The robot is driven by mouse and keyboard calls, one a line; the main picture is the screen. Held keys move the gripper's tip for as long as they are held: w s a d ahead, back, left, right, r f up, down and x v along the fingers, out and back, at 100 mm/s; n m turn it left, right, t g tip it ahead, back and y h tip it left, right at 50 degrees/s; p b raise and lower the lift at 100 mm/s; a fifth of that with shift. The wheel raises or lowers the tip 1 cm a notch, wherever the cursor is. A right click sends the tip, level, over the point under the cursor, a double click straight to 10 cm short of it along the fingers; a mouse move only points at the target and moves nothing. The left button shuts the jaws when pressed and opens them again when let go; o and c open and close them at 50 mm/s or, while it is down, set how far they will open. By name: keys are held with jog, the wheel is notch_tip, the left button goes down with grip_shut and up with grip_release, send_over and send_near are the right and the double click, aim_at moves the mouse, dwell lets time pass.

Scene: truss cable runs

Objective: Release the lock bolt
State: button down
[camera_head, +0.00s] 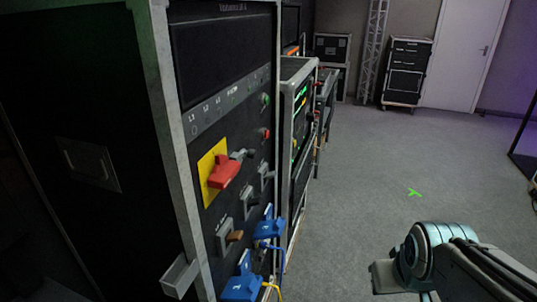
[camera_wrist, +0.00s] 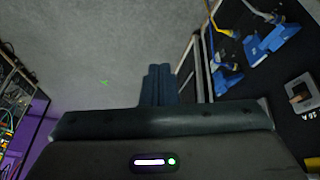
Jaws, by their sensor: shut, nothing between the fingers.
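The black panel (camera_head: 212,110) on the left carries a red rotary handle (camera_head: 222,173) on a yellow plate. A small grey bolt-like part (camera_head: 239,154) sits beside the handle. Lower down, a grey fitting (camera_head: 224,238) holds a brown knob (camera_head: 235,236); a like fitting (camera_wrist: 301,89) shows at the right edge of the wrist view. I cannot tell for certain which part is the lock bolt. My gripper (camera_wrist: 158,70) is shut and empty, over grey floor in the wrist view. It is apart from the panel, which lies to its right there.
Blue connectors (camera_head: 240,288) with yellow and blue cables stick out low on the panel. A grey corner bracket (camera_head: 180,274) juts from the case. More equipment racks (camera_head: 298,75) stand behind. The grey floor (camera_head: 365,170) right of the panel is open.

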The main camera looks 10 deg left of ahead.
jog(key=w+a+r+n+t+y, duration=0.2)
jog(key=w+a+n+t, duration=0.1)
jog(key=w+a+n, duration=0.25)
jog(key=w+a+r+n+t+y, duration=0.1)
jog(key=w+a+r+n+t, duration=0.2)
jog(key=w+a+n, duration=0.3)
jog(key=a+r+n+y, duration=0.3)
jog(key=a+n+y, duration=0.1)
jog(key=a, duration=0.3)
jog(key=s+a+r+n+t+y+p, duration=0.1)
jog(key=a+r+n+y, duration=0.2)
jog(key=a+n, duration=0.3)
jog(key=shift+a+r+y, duration=0.15)
jog(key=shift+a+y, duration=0.25)
jog(key=shift+a, duration=0.8)
jog(key=shift+t, duration=0.3)
jog(key=w+d+p+x, duration=0.1)
jog(key=p+x, duration=0.3)
jog(key=x, duration=0.8)
jog(key=shift+w+d+f, duration=0.35)
jog(key=shift+w, duration=0.35)
